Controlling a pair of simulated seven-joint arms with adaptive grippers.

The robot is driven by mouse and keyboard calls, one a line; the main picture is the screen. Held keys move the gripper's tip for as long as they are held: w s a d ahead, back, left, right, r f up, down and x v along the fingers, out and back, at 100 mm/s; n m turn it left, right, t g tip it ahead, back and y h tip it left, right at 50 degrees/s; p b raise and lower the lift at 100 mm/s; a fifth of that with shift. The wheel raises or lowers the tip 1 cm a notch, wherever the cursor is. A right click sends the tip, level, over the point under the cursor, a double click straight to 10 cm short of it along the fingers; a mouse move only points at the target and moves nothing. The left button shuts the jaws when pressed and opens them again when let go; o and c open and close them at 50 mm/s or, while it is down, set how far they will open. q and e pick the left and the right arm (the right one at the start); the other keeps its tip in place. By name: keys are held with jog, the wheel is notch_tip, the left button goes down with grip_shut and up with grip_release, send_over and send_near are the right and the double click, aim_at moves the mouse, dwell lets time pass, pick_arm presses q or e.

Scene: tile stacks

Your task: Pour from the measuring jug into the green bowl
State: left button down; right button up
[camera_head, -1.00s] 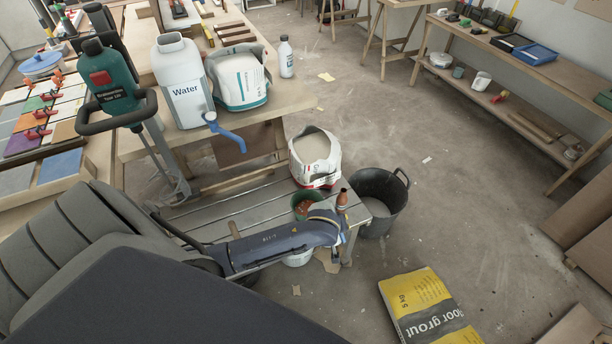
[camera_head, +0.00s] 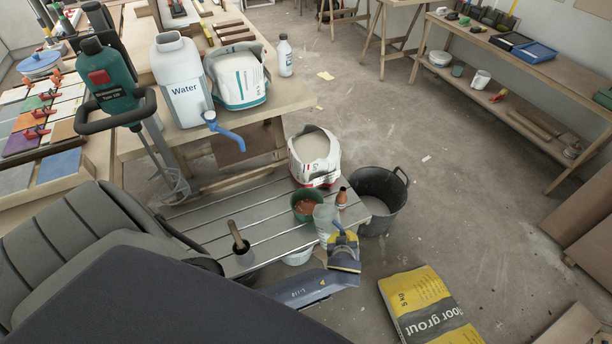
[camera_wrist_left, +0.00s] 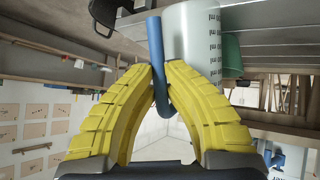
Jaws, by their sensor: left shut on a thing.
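The green bowl (camera_head: 304,204) stands on the slatted bench with reddish-brown stuff in it. The clear measuring jug (camera_head: 324,216) is just to its right and nearer me, partly overlapping it in the head view. My left gripper (camera_head: 343,240) has yellow fingers and is at the near side of the jug. In the left wrist view my left gripper (camera_wrist_left: 160,85) is shut on the jug's blue handle (camera_wrist_left: 156,50). The jug (camera_wrist_left: 190,35) shows dark markings there, with the green bowl (camera_wrist_left: 231,62) beside it. I cannot tell what the jug holds. My right gripper is not in view.
A floor grout bag (camera_head: 428,306) lies on the floor.

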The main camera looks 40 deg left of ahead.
pick_arm(q)
jog(key=shift+s+d+f+m+t+y+b, duration=0.2)
jog(key=shift+d+f+t+y+b, duration=0.15)
jog(key=shift+d+f+y, duration=0.15)
jog(key=shift+s+d+f+m+t+y+b, duration=0.1)
jog(key=shift+d+f+m+t+y+b, duration=0.1)
jog(key=shift+d+f+t+y+b, duration=0.25)
jog(key=shift+s+d+f+m+t+y+b, duration=0.1)
jog(key=shift+f+m+t+y+b, duration=0.2)
jog(key=shift+f+y+b, duration=0.5)
jog(key=shift+f, duration=0.15)
jog(key=shift+d+r, duration=0.1)
jog(key=shift+r, duration=2.35)
